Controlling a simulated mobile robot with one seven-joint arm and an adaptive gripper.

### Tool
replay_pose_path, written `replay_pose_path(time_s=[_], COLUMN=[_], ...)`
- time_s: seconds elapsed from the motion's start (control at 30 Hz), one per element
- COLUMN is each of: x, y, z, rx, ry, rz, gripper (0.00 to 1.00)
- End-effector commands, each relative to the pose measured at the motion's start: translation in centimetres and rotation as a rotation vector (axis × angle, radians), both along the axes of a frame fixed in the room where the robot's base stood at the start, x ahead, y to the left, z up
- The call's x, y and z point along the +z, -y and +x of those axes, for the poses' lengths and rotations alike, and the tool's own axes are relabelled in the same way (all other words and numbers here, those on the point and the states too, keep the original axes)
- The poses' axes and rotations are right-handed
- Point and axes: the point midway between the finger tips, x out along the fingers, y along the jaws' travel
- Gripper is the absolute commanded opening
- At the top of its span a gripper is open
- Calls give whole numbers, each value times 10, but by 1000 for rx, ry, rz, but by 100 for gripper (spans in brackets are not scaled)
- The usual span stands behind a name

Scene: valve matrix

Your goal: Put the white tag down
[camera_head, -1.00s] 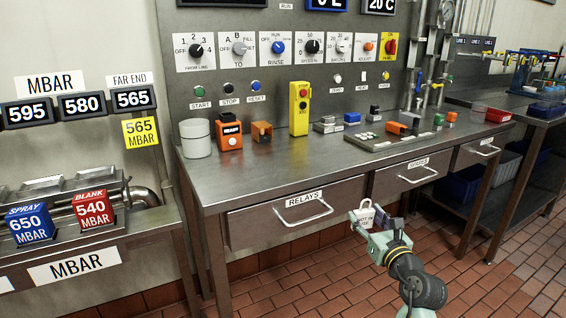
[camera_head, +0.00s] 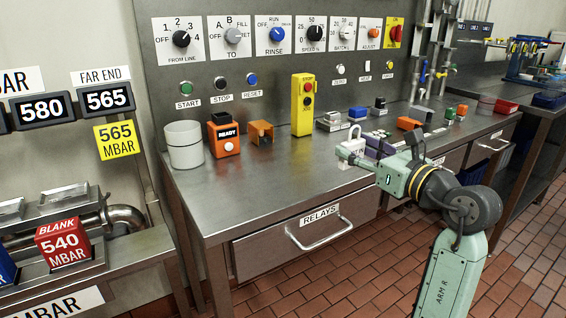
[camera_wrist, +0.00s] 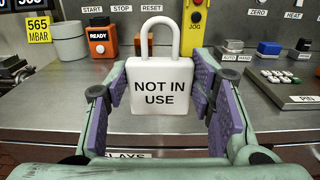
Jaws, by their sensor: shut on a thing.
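The white tag (camera_wrist: 160,97) is shaped like a padlock with a loop on top and reads "NOT IN USE" in the wrist view. My gripper (camera_wrist: 160,112) is shut on it, with a purple-padded finger at each side. In the head view the tag (camera_head: 357,142) shows small at the tip of my gripper (camera_head: 362,152), near the front edge of the steel bench (camera_head: 245,190). The tag is upright. I cannot tell whether its bottom touches the bench or hangs above or in front of it.
On the bench stand a white canister (camera_head: 184,146), an orange READY box (camera_head: 223,140), an orange bracket (camera_head: 260,133) and a yellow JOG pendant (camera_head: 303,105). Small relays and a keypad lie farther right. The bench front between canister and tag is clear. The RELAYS drawer (camera_head: 300,235) is below.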

Motion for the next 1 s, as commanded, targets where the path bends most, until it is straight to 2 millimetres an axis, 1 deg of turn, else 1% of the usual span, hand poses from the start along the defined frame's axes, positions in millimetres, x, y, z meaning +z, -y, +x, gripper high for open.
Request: replay_pose_path(time_s=[0.07,0.17,0.4,0.5,0.6,0.7,0.83,0.9,1.0], x=[0,-1,-6,-9,-11,-13,-14,-14,-34], y=[-6,-25,-89,-113,-132,-142,-151,-162,-159], z=[0,3,9,12,14,16,17,18,18], rx=[2,6,6,5,4,2,1,4,-1], ry=[1,-1,-1,0,-1,0,1,1,-5], rz=[1,1,0,1,1,2,1,-1,4], gripper=[30,30,30,30,30,30,30,30,30])
